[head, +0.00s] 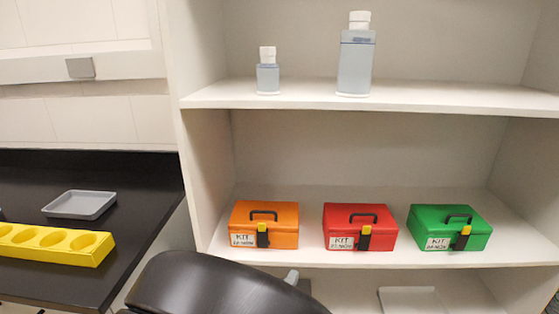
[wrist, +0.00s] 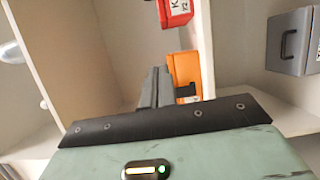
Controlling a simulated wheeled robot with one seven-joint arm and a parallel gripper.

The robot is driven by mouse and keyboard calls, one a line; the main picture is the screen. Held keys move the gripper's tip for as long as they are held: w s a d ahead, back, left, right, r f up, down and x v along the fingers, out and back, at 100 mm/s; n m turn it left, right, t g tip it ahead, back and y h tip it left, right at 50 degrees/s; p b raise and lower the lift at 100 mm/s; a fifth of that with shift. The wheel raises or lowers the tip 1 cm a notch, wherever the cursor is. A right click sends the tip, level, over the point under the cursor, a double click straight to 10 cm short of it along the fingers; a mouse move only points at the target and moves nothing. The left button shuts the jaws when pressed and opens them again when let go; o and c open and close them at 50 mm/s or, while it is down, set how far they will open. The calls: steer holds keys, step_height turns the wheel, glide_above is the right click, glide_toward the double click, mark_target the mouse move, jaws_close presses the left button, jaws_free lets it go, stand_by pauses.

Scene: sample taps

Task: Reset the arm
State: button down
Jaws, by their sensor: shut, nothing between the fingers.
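My gripper (wrist: 157,76) shows in the wrist view with its two grey fingers together and nothing between them. It points toward the shelf unit, and an orange kit box (wrist: 190,72) appears behind and beside its fingertips. I cannot tell the gap between them. In the head view my dark arm rises at the bottom centre, in front of the shelf (head: 400,258), and my gripper cannot be made out clearly there.
An orange box (head: 284,210), a red box (head: 378,212) and a green box (head: 476,232) stand on the lower shelf. Two bottles (head: 268,78) (head: 356,65) stand above. Left, a black counter (head: 150,190) holds a grey tray (head: 80,204) and a yellow rack (head: 90,256).

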steer(key=s+d+r+m+g+h, duration=0.25)
steer(key=s+d+m+g, duration=0.35)
steer(key=d+g, duration=0.6)
steer(key=s+r+g+y, duration=0.4)
steer(key=s+r+y, duration=0.6)
steer(key=s, duration=0.5)
steer(key=shift+d+r, duration=0.25)
steer(key=shift+r, duration=0.3)
